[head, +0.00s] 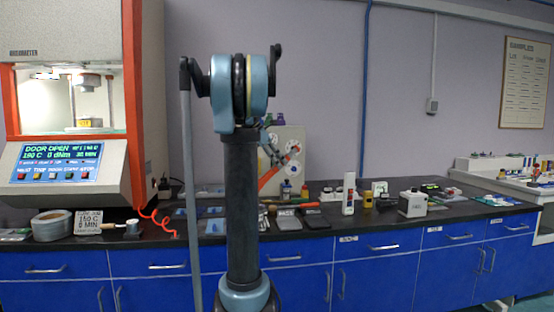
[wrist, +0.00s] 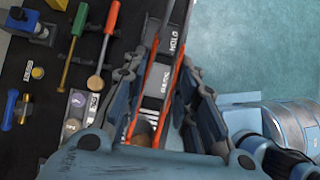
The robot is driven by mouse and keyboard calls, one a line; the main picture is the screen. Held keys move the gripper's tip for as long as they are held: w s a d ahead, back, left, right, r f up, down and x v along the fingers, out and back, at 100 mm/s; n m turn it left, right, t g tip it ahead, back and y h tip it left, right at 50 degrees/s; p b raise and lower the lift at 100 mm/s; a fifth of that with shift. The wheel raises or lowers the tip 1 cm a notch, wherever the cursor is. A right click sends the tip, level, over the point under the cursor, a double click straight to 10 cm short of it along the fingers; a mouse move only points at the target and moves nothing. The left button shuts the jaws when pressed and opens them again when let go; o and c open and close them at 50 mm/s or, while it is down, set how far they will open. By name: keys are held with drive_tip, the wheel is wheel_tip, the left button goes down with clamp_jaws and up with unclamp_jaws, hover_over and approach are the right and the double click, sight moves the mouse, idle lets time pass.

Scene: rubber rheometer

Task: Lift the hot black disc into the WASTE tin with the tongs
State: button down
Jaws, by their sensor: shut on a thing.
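My gripper (wrist: 162,72) is shut on the tongs (wrist: 143,88), whose two long orange-red arms run between my fingers in the wrist view. In the head view the orange tongs (head: 269,177) show beside my arm, in front of a pale panel. The tongs' tips are hard to make out, and I cannot tell whether they hold anything. I cannot pick out the hot black disc in either view. I cannot identify the WASTE tin by a readable label.
The rheometer (head: 65,165) stands at left, its display reading DOOR OPEN. A grey round container (head: 52,226) and a small sign (head: 88,221) stand before it. Green-handled (wrist: 79,20) and red-handled (wrist: 112,17) tools lie on the black bench. Blue cabinets run below.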

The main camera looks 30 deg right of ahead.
wheel_tip(320, 180, down, 7)
drive_tip(key=shift+r, duration=0.15)
idle(0.4)
drive_tip(key=c, duration=1.7)
unclamp_jaws()
drive_tip(key=shift+r, duration=0.1)
drive_tip(key=shift+r, duration=4.9)
